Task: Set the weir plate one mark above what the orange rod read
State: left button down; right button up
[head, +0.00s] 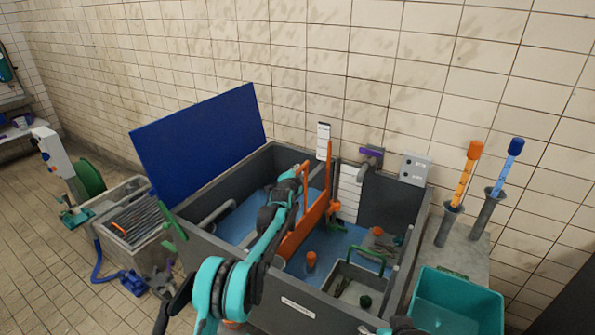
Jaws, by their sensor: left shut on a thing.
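The orange weir plate (312,222) stands across the grey tank, with an upright orange bar (331,165) at its far end. My left gripper (302,172) is at the plate's upper edge, shut on the plate; my arm hides part of it. A white marked board (323,142) stands behind the upright bar; its marks are too small to read. The orange rod (464,178) leans in a grey tube at the right, its dark marks too small to read.
A blue rod (508,165) stands in a tube beside the orange one. A teal bin (455,305) is at the lower right. The tank (205,240) has a raised blue lid (200,140) and holds pipes and an orange-topped post (311,261). Floor at left is partly clear.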

pick_arm(q)
jog(key=c, duration=1.5)
grip_release()
jog(key=v, duration=1.2)
jog(key=shift+r, duration=0.1)
